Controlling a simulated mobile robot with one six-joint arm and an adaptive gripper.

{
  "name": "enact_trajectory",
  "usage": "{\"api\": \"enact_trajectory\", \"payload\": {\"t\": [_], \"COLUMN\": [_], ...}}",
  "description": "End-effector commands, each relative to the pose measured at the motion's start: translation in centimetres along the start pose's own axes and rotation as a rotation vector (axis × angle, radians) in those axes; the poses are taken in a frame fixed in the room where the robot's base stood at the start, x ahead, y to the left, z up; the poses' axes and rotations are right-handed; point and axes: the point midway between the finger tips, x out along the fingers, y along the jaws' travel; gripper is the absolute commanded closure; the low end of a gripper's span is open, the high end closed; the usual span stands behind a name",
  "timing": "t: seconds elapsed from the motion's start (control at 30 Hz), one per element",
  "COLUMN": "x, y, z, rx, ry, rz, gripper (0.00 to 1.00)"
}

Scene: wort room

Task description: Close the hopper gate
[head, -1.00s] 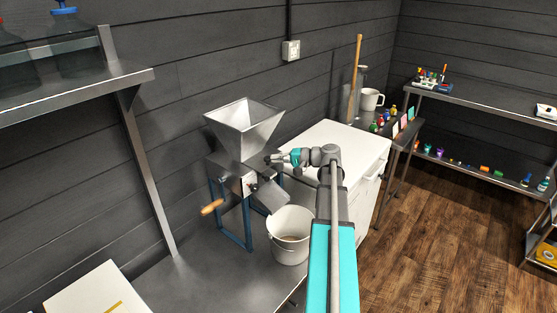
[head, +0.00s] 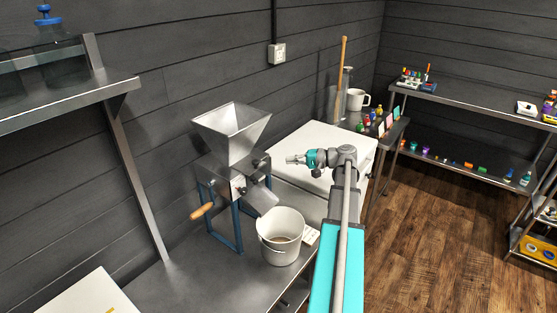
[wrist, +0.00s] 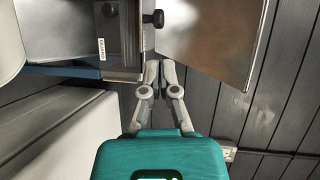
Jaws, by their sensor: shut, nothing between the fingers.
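The grain mill's metal hopper (head: 232,130) stands on a blue frame on the steel bench. In the wrist view the sloped hopper wall (wrist: 212,40) fills the upper right. A dark knob (wrist: 153,19) sticks out just below the hopper, beside the mill body (wrist: 118,30) with its small label. It appears to belong to the gate; how far the gate is open, I cannot tell. My gripper (head: 290,159) is shut and empty, to the right of the mill in the head view. In the wrist view its fingertips (wrist: 160,64) point toward the knob, apart from it.
A white bucket (head: 281,250) stands under the mill's chute (head: 261,199). A wooden crank handle (head: 203,211) sticks out at the mill's left. A white cabinet top (head: 335,140) lies behind my gripper. A wall shelf (head: 70,103) overhangs the left side.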

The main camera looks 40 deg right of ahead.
Motion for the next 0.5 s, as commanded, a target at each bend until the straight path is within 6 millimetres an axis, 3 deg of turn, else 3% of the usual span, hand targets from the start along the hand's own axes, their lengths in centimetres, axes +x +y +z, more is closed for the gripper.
{"api": "enact_trajectory", "payload": {"t": [0.2,0.5], "x": [-2.8,-4.2], "y": [-0.1,0.0], "z": [-0.1,0.0], "rx": [0.001,0.0], "ry": [0.001,-0.002], "rz": [0.0,0.0], "gripper": [1.0,1.0]}}
